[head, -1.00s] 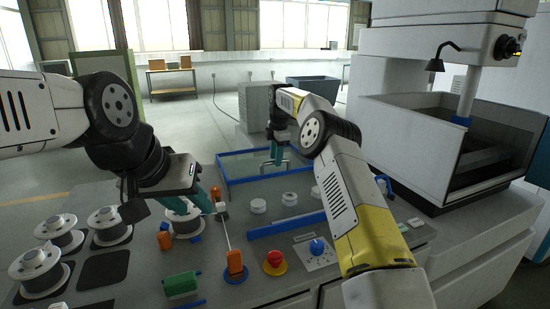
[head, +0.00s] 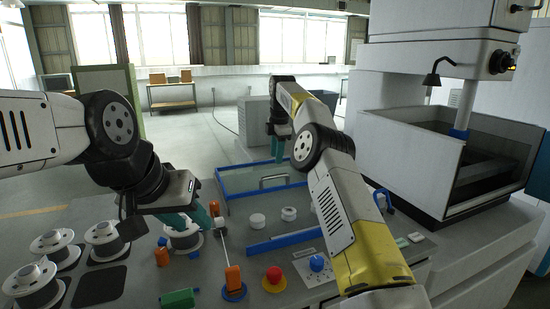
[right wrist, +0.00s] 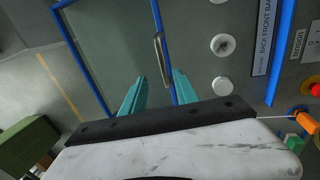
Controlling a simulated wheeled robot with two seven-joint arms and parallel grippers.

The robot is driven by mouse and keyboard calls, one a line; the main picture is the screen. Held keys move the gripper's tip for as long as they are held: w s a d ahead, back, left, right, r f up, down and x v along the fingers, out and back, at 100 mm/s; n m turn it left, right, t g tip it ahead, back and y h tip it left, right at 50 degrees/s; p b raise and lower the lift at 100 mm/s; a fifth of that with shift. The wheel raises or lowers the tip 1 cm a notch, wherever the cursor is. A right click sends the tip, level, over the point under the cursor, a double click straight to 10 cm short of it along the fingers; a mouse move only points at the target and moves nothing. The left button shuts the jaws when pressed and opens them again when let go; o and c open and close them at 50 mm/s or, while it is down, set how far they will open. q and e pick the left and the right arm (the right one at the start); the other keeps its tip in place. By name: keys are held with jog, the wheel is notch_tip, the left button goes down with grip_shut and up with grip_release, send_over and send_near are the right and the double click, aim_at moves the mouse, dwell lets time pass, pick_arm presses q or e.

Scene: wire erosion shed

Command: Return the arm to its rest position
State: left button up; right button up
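My right gripper (head: 278,150) is in the middle of the head view, above the far part of a blue-framed clear panel (head: 222,189). It points down, and its teal fingers (right wrist: 158,95) are apart and empty in the right wrist view. The panel's metal bar handle (head: 274,181) is below the fingertips, clear of them; it also shows in the right wrist view (right wrist: 160,58). My left gripper (head: 193,219) points down at a wire spool (head: 183,240) on the left of the bench. Its teal fingers look apart, partly hidden by its palm.
Several more spools (head: 107,237) stand at left. A red button (head: 273,276), a blue knob (head: 317,263), an orange lever (head: 233,278) and a green block (head: 180,298) line the front. White round pieces (head: 289,214) lie mid-bench. A machine tank (head: 410,165) stands at right.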

jog(key=shift+r, duration=0.1)
jog(key=s+d+r+m+t, duration=0.15)
jog(key=s+r+m, duration=0.25)
jog(key=s+r, duration=0.6)
jog(key=s+d+r+m, duration=0.5)
jog(key=s+r+m, duration=0.1)
jog(key=s, duration=0.5)
jog(key=s+d+f+m+t, duration=0.1)
jog(key=s+f+m, duration=0.2)
jog(key=s, duration=0.6)
jog(key=s+d+f+m+y, duration=0.1)
jog(key=s+f+m, duration=0.3)
jog(key=s, duration=0.5)
jog(key=s+d+f+m+t, duration=0.1)
jog(key=s+f+m, duration=0.3)
jog(key=s, duration=0.5)
jog(key=shift+d+t, duration=0.35)
jog(key=shift+d, duration=0.5)
